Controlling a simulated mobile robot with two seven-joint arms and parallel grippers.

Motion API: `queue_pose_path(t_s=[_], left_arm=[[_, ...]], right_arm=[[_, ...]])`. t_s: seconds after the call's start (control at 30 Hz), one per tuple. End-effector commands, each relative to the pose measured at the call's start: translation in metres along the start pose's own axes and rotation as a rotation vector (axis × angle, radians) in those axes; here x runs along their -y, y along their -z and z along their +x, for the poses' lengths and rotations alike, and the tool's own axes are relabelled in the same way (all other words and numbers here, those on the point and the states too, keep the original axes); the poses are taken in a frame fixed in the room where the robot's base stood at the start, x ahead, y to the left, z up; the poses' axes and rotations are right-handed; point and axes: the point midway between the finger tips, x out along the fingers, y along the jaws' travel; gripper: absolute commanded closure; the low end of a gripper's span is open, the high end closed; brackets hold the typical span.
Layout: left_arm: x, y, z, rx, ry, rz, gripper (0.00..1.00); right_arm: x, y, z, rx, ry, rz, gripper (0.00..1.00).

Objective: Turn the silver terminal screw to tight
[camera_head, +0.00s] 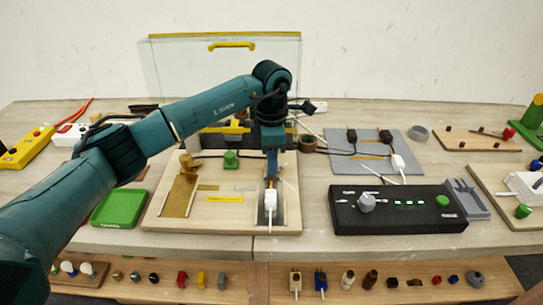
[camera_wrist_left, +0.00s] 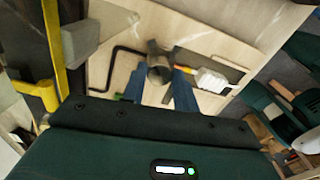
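My left gripper (camera_head: 271,172) points straight down over the right part of a light wooden board (camera_head: 235,225), just behind a white block (camera_head: 270,203) with a thin lead. In the left wrist view its two blue fingers (camera_wrist_left: 158,85) stand apart, one on each side of a grey, metal-looking cylinder (camera_wrist_left: 159,68). The cylinder nearly fills the gap; I cannot tell whether the fingers press on it. It may be the silver terminal screw, but I cannot make out a screw slot. In the head view the arm and fingers hide this spot. My right gripper is not in view.
Beside the cylinder, the white block (camera_wrist_left: 212,80) has an orange tip, and a bent black rod (camera_wrist_left: 115,62) lies on the board. A green tray (camera_head: 118,208) stands left of the board, a black control box (camera_head: 398,222) right. A clear panel (camera_head: 225,70) stands behind.

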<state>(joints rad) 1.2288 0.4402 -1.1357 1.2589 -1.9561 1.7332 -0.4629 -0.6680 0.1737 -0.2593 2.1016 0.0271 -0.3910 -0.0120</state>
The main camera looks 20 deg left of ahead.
Motion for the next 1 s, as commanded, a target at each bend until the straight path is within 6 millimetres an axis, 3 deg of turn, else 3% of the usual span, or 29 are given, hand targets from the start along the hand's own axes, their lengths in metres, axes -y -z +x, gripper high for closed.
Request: queue_pose_path(t_s=[0.27,0.67,1.0], left_arm=[[0.0001,-0.0002,-0.0004,0.0,0.0,0.0,0.94],[-0.0003,0.0,0.0011,0.0,-0.001,0.078,0.94],[-0.0005,-0.0002,0.0018,0.0,-0.002,0.347,0.94]], right_arm=[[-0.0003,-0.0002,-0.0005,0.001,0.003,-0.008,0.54],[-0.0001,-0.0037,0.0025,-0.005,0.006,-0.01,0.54],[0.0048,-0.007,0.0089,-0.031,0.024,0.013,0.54]])
